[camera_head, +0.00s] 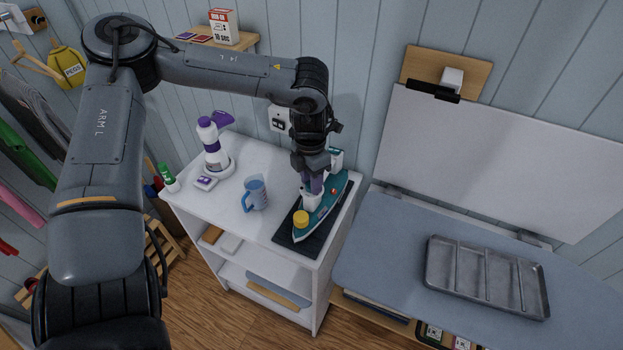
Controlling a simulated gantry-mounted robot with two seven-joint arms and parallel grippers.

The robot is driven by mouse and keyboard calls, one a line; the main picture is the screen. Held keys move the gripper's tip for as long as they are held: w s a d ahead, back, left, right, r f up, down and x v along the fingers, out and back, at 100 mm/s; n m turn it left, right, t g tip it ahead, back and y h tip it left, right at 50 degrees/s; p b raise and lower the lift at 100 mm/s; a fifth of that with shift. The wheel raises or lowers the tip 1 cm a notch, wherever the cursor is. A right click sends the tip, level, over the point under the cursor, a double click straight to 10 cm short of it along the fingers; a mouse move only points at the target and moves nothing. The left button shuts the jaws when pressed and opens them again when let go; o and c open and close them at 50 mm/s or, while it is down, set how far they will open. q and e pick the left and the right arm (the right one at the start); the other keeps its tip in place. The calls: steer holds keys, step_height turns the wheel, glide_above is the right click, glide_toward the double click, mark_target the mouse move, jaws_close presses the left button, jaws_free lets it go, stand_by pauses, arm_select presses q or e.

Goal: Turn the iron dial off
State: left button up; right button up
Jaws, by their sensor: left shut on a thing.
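A teal iron (330,207) lies on a black mat (283,238) at the right side of the white cabinet's top. A round yellow part (301,218) sits on top near its narrow front end, in plain view. My left gripper (311,197) points down onto the iron's upper middle, just behind the yellow part. It is shut on a part of the iron. Its jaws and wrist hide what they hold, so I cannot make out the dial or its setting. My right gripper is not in view.
At right, a metal tray (487,277) lies on a blue-grey ironing surface (385,254).

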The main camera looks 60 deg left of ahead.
arm_select(q)
steer(key=n, duration=0.6)
steer(key=shift+b, duration=0.35)
steer(key=shift+n+b, duration=0.3)
steer(key=shift+n, duration=2.4)
steer(key=o, duration=1)
steer(key=shift+o, duration=0.2)
step_height(320, 180, up, 11)
steer(key=p, duration=0.1)
steer(key=shift+s+p, duration=0.2)
steer(key=shift+p, duration=0.1)
steer(key=shift+f, duration=0.1)
